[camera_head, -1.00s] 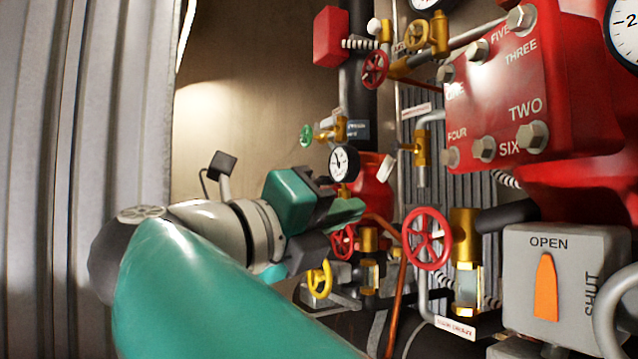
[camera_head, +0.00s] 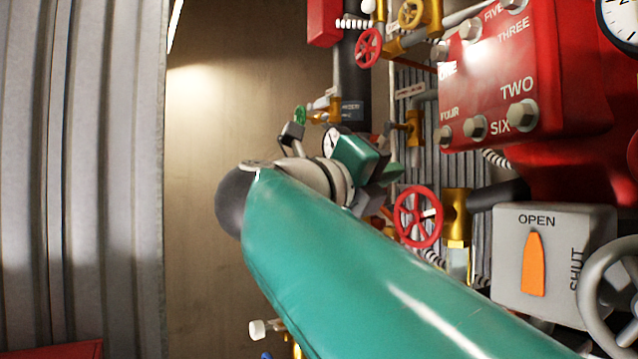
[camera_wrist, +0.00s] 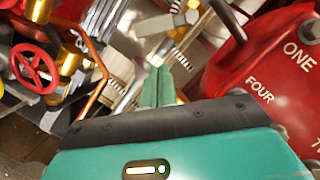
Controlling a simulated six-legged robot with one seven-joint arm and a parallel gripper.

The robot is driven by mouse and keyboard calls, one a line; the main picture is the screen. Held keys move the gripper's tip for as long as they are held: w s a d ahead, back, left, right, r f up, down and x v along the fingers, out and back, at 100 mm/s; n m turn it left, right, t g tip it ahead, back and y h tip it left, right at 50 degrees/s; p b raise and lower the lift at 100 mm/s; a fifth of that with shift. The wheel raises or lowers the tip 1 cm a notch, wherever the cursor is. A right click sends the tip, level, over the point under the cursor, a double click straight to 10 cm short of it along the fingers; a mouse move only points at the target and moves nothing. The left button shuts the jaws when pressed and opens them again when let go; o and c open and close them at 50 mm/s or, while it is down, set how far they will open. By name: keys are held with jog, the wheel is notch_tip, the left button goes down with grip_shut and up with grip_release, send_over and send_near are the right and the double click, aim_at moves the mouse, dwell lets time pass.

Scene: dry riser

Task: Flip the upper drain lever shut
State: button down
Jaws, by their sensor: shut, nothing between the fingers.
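A small brass valve (camera_head: 414,128) on a grey pipe, probably the upper drain, stands left of the big red housing in the head view. Its lever is hard to make out there, partly behind my gripper. In the wrist view a pale blocky handle (camera_wrist: 156,25) beside brass fittings lies beyond the fingertips; I cannot tell for certain that it is the lever. My gripper (camera_wrist: 158,86) is shut and empty, its teal fingers together and apart from the handle as far as I can see. It also shows in the head view (camera_head: 393,172), small and partly hidden.
The red housing (camera_head: 520,90) with bolts stands close right of the gripper. A red handwheel (camera_head: 418,217) and a grey OPEN/SHUT box (camera_head: 550,262) sit below. Another white-tipped fitting (camera_head: 265,329) shows low. Free room lies left, before the tan wall (camera_head: 225,130).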

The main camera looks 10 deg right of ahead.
jog(key=shift+w+a+r, duration=0.25)
jog(key=shift+w+r, duration=0.2)
jog(key=shift+w, duration=0.05)
jog(key=shift+w+a+r, duration=0.25)
jog(key=shift+w+r, duration=0.2)
jog(key=shift+w+a+m, duration=0.2)
jog(key=shift+w+m, duration=0.2)
jog(key=shift+m, duration=0.6)
jog(key=w+m, duration=0.1)
jog(key=m, duration=0.2)
jog(key=w+r+m+g+h, duration=0.1)
jog(key=m, duration=0.2)
jog(key=a+r+m+g+h, duration=0.1)
jog(key=m, duration=0.2)
jog(key=shift+w+a+r, duration=0.1)
jog(key=shift+w+r, duration=0.15)
jog(key=shift+w, duration=0.15)
jog(key=shift+w+r, duration=0.1)
jog(key=shift+f, duration=0.2)
